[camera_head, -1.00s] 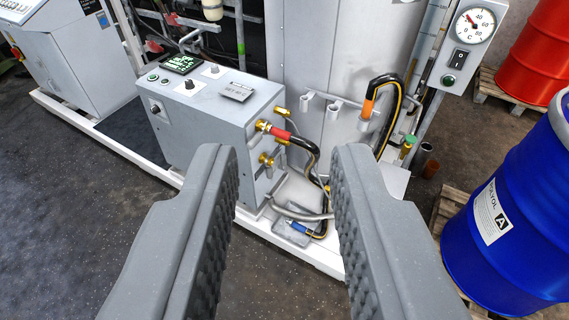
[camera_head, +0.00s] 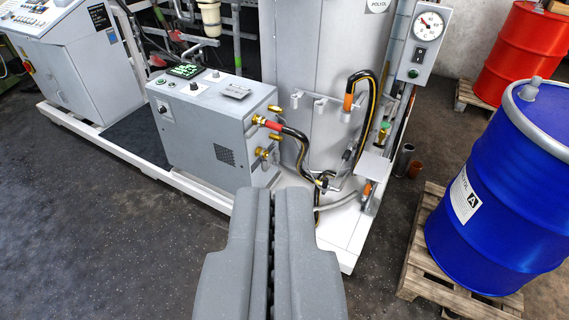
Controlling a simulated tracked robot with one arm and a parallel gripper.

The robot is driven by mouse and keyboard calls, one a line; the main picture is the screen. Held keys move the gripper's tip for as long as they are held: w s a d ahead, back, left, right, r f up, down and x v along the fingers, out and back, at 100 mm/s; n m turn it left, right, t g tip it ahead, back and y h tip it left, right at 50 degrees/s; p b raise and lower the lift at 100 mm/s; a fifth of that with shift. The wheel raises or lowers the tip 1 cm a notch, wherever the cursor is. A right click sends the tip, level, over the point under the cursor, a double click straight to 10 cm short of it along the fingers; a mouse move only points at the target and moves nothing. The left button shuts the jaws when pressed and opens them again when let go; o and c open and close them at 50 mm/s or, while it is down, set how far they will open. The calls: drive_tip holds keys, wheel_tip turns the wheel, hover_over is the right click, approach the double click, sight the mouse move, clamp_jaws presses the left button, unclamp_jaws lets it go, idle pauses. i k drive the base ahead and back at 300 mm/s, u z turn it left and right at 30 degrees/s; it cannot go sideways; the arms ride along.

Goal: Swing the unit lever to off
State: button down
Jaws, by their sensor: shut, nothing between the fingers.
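My gripper (camera_head: 269,195) is shut and empty, pointing forward at the bottom middle of the picture. Beyond its fingertips stands a grey unit (camera_head: 215,140) with a small green-lit display (camera_head: 185,71) and knobs on its top. Brass fittings (camera_head: 262,151) stick out of the unit's right side. A black hose with a red end (camera_head: 269,124) joins the upper fitting. I cannot clearly make out which part is the unit lever or how it is set. The fingertips appear apart from the unit, and they hide part of the white base below it.
A blue drum (camera_head: 506,190) stands on a wooden pallet (camera_head: 428,285) at the right. A red drum (camera_head: 522,50) is behind it. A dial gauge with a switch box (camera_head: 421,45) is on a post. A control cabinet (camera_head: 75,75) stands at the left. The dark floor at lower left is clear.

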sight(276, 153)
drive_tip(key=u, duration=0.45)
drive_tip(key=i, duration=1.7)
drive_tip(key=z, duration=0.35)
